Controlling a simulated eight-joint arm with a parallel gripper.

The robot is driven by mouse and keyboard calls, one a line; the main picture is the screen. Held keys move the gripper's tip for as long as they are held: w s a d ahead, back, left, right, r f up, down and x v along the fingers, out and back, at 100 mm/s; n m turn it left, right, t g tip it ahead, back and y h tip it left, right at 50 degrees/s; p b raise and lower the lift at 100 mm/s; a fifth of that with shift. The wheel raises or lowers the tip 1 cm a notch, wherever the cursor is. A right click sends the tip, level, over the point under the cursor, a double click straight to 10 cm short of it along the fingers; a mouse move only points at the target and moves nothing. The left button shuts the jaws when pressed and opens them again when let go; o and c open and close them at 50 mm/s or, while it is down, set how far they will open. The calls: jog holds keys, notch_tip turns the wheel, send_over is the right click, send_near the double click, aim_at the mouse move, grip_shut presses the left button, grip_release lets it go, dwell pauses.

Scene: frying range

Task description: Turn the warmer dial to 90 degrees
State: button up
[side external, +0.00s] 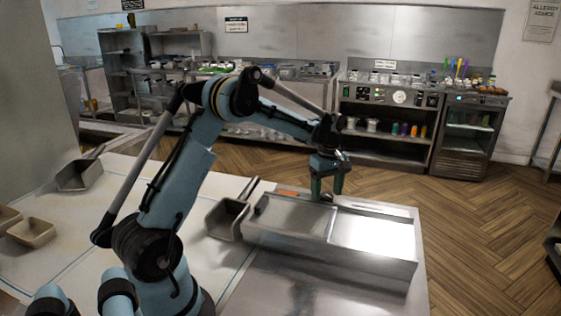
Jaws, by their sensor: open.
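My gripper (328,192) points down with its fingers apart, over the back edge of the metal fryer unit (330,258), near the middle. Nothing shows between the fingers. A small dark thing just under the fingertips is too small to make out. I cannot pick out the warmer dial for sure; it may be hidden by my gripper or too small to tell. Its angle cannot be read.
Beige trays (32,231) sit at the left edge. An orange strip (287,193) lies behind the unit. Shelving with a control panel (388,97) stands across the wooden floor.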

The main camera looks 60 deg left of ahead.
jog(key=shift+f, duration=0.45)
jog(key=c, duration=1.1)
jog(key=shift+o, duration=0.2)
